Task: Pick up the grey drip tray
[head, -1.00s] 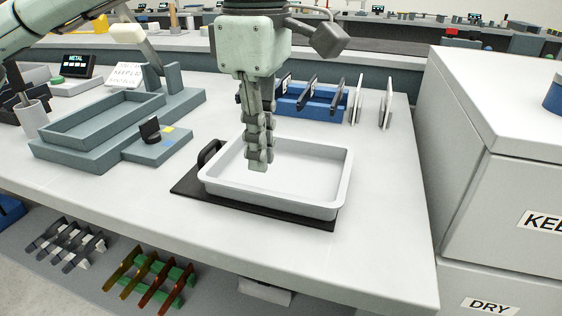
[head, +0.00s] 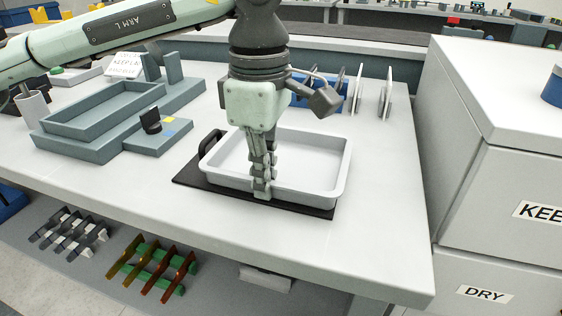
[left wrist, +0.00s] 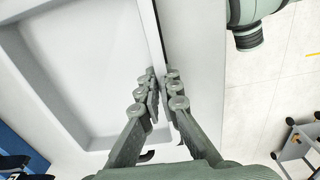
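The grey drip tray (head: 317,155) is a shallow, pale rectangular pan. It sits level on a black mat (head: 190,178) on the white bench. My left gripper (head: 262,190) points down at the tray's near rim, left of its middle. In the left wrist view, its two fingers (left wrist: 161,88) are close together, one on each side of the tray's rim (left wrist: 146,22). The gap is narrow, and I cannot tell whether they press on the rim. The tray's far floor is partly hidden behind the gripper. My right gripper is not in view.
A grey-blue fixture (head: 108,115) stands left on the bench. A blue rack (head: 330,88) and white upright plates (head: 386,93) stand behind the tray. A white cabinet (head: 495,180) rises at the right. Several coloured racked pieces (head: 150,272) lie on the lower shelf. The bench front is clear.

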